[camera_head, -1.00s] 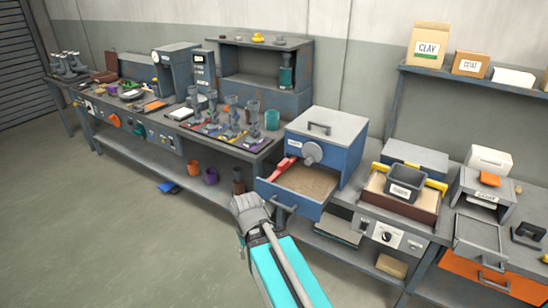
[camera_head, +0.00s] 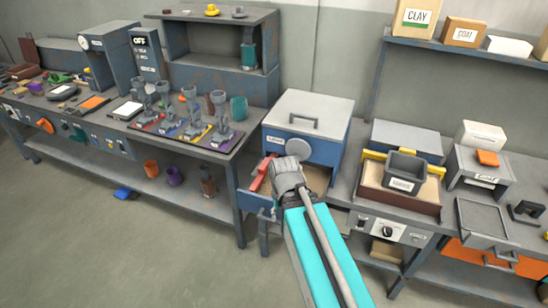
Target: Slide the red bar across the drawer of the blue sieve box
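The blue sieve box (camera_head: 328,152) stands on the bench, with a pale grey lid and a handle on top. Its drawer (camera_head: 252,200) is pulled out at the front, and sandy material shows inside. The red bar (camera_head: 261,173) is at the left side of the drawer opening, close to the box front. My gripper (camera_head: 290,174) is over the drawer, just right of the red bar in the picture. My own wrist hides the fingers, so I cannot tell whether they are open or touch the bar. My arm also covers the drawer's right part.
A rack of funnel-topped tubes (camera_head: 189,118) and a teal cup (camera_head: 239,108) stand left of the box. A dark bin (camera_head: 405,172) sits on a sand tray to the right.

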